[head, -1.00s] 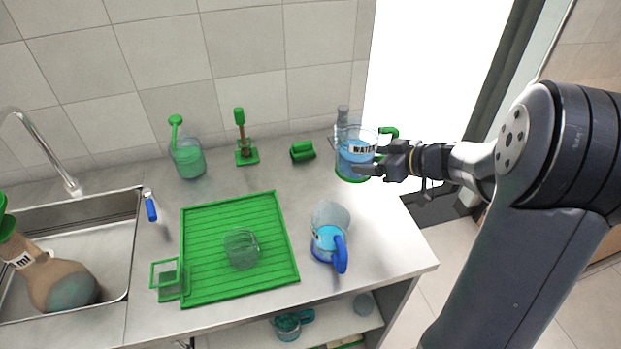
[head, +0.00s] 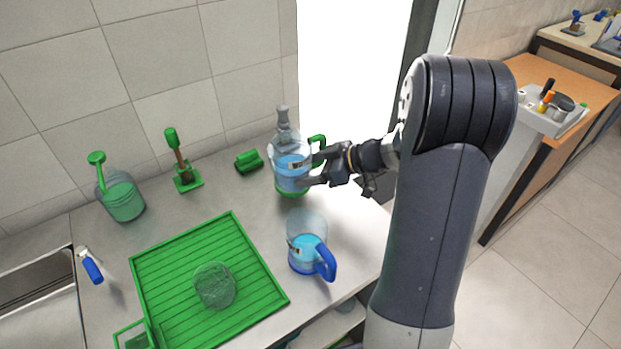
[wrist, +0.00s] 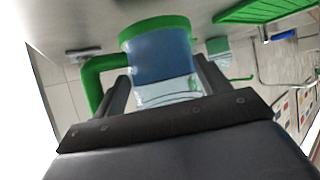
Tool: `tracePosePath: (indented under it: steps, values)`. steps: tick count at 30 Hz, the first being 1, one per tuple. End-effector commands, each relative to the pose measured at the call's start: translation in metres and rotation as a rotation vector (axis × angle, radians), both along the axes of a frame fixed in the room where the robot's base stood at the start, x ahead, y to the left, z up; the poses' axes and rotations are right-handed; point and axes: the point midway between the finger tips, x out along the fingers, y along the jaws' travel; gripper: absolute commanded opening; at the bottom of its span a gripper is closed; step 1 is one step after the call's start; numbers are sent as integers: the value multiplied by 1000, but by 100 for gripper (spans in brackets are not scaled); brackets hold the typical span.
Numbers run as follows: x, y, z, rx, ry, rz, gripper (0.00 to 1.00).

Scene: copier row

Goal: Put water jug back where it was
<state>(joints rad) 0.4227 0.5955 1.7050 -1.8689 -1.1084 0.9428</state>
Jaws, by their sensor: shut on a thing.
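The water jug is a clear jug with blue water, a green base and a green handle (head: 291,172). My gripper (head: 318,170) is shut on the jug from its right side. In the wrist view the jug (wrist: 162,58) sits between the two fingers, with its green handle at the left. In the head view the jug is at the back right of the counter; I cannot tell whether its base touches the counter. A second clear jug with blue water and a blue handle (head: 308,250) stands on the counter in front of it.
A green drying mat (head: 250,268) with an upturned glass (head: 214,286) lies to the left. A grey-topped bottle (head: 283,118) stands close behind the held jug. A green sponge (head: 249,161), brush stand (head: 187,182) and watering can (head: 124,200) line the wall.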

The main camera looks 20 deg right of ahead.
Motion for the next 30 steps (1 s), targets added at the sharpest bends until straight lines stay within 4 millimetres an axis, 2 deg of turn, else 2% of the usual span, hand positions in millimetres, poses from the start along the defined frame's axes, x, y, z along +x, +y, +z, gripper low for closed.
tracePosePath:
  steps: [3, 6, 17, 18, 26, 30]
  values:
    - [0, 0, -18, 2, 3, 0, 25]
    - [0, 0, -28, 1, 1, -1, 25]
    - [0, 0, -32, 0, 0, 0, 25]
    - [0, 0, -33, 0, 2, 0, 72]
    - [0, 0, -33, 0, 1, -1, 94]
    - [0, 0, -33, -1, 1, 0, 95]
